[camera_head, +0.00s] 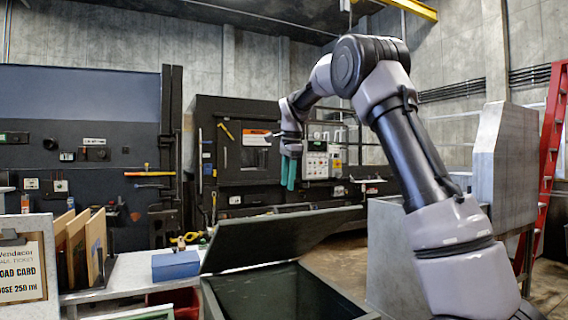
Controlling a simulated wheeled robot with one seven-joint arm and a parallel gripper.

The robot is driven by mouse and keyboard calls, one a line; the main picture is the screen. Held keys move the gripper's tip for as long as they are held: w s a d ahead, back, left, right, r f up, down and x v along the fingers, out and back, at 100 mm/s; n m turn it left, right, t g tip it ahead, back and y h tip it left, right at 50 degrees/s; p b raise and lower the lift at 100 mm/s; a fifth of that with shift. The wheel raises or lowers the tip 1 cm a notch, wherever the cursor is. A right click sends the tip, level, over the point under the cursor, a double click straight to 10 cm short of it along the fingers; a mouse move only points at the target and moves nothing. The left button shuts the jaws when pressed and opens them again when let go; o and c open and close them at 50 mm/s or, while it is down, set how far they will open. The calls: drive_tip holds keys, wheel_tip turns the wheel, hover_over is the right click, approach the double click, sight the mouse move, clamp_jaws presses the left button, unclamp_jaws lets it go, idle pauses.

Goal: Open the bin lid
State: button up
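The dark grey-green bin (222,298) stands at the bottom middle, with part of its inside showing. Its flat lid (275,243) is raised and tilted behind the opening, with its upper right corner highest. My gripper (288,174) hangs from the bent arm above and behind the lid in the picture, its teal fingers pointing down. The fingers look apart from the lid and hold nothing that I can see. They appear close together or overlapping from this side, so their opening is unclear.
A counter at the left carries a blue box (176,265), upright wooden boards (86,245) and a framed sign (24,270). A dark machine (240,175) stands behind. A grey metal housing (505,165) and a red ladder (550,165) are at the right.

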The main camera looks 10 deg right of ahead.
wheel_tip(320, 180, up, 6)
drive_tip(key=w, duration=0.2)
drive_tip(key=shift+w+a+f, duration=0.15)
drive_tip(key=shift+w+a, duration=0.2)
drive_tip(key=shift+a, duration=0.05)
idle(0.6)
